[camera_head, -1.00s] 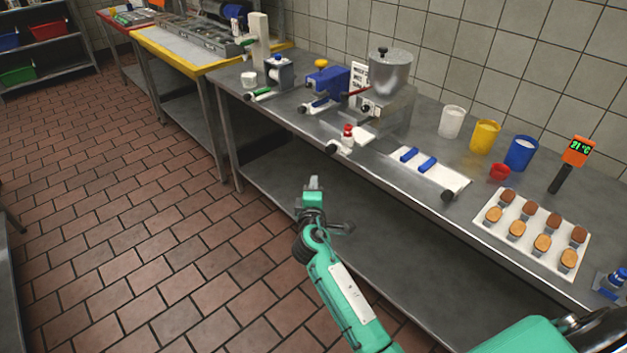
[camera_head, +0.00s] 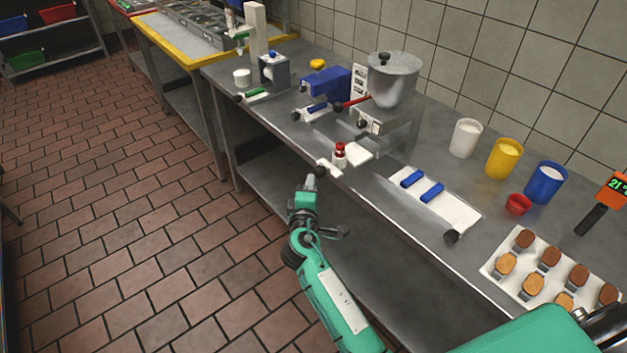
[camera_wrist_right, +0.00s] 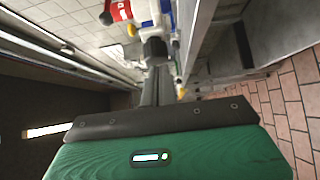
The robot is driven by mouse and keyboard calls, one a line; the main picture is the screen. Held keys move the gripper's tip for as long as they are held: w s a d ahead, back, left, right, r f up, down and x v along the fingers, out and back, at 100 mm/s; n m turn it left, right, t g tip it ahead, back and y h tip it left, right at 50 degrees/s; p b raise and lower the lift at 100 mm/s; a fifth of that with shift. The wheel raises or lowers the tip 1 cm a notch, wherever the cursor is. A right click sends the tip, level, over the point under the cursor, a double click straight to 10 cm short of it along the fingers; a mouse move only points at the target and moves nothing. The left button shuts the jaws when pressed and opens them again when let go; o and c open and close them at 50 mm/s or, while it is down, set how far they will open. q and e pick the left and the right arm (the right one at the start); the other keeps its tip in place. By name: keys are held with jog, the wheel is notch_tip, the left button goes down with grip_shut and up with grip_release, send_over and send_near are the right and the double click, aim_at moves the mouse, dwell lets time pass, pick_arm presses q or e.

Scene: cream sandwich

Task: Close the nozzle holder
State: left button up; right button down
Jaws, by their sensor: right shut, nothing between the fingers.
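The nozzle holder (camera_head: 329,166) is a small white slide with a dark round knob (camera_head: 320,171) on its front end. It sticks out toward the table's front edge below the hopper machine (camera_head: 385,120). A red and white nozzle (camera_head: 340,155) stands upright on it. My right gripper (camera_head: 311,181) is shut and empty, just in front of the knob. In the right wrist view the knob (camera_wrist_right: 155,48) lies straight beyond the fingertips, with the nozzle (camera_wrist_right: 120,12) above left. Whether fingers and knob touch, I cannot tell. My left gripper is out of view.
A white tray with blue bars (camera_head: 455,210) lies right of the holder. White, yellow and blue cups (camera_head: 545,182) stand behind it, and a cookie tray (camera_head: 490,268) at lower right. A blue device (camera_head: 325,84) stands left of the machine. The floor in front is clear.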

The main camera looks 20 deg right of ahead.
aim_at(353, 160)
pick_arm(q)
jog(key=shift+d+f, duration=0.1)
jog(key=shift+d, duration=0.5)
pick_arm(e)
jog(key=shift+w+d, duration=0.15)
jog(key=shift+w, duration=0.05)
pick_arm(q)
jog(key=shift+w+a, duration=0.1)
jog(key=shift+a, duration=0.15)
pick_arm(e)
jog(key=w+d, duration=0.1)
jog(key=d, duration=0.3)
jog(key=w+d, duration=0.2)
jog(key=d, duration=0.3)
jog(key=w+d, duration=0.2)
jog(key=d, duration=0.2)
jog(key=shift+d, duration=0.4)
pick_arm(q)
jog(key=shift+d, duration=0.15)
pick_arm(e)
jog(key=shift+r, duration=0.15)
jog(key=shift+d, duration=0.1)
